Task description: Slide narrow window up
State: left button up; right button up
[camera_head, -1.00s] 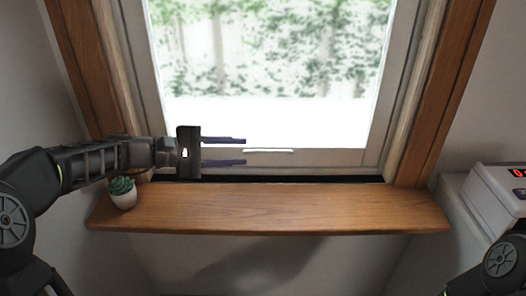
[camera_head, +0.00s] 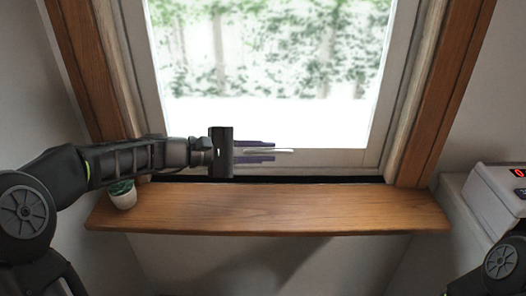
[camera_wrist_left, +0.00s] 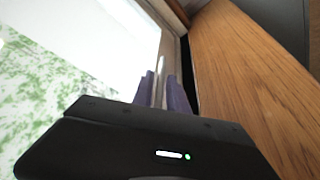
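The narrow window (camera_head: 335,158) has a pale sash around a bright pane, with a brown wooden frame at its sides. A thin white handle (camera_head: 284,151) runs along its bottom rail. A dark strip shows between the rail and the sill. My left gripper (camera_head: 264,151) reaches in from the left, level with the handle. Its two purple fingers lie above and below the handle's left part, with a gap still between them. The fingers also show apart in the left wrist view (camera_wrist_left: 161,92). My right gripper is out of view; only part of my right arm shows at lower right.
A wooden sill (camera_head: 290,209) runs below the window. A small potted succulent (camera_head: 123,197) stands at its left end, under my left arm. A white device with a red display (camera_head: 500,190) stands at the right. The sill's middle and right are clear.

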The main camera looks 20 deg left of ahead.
pick_arm(q)
grip_shut()
dwell(1.1)
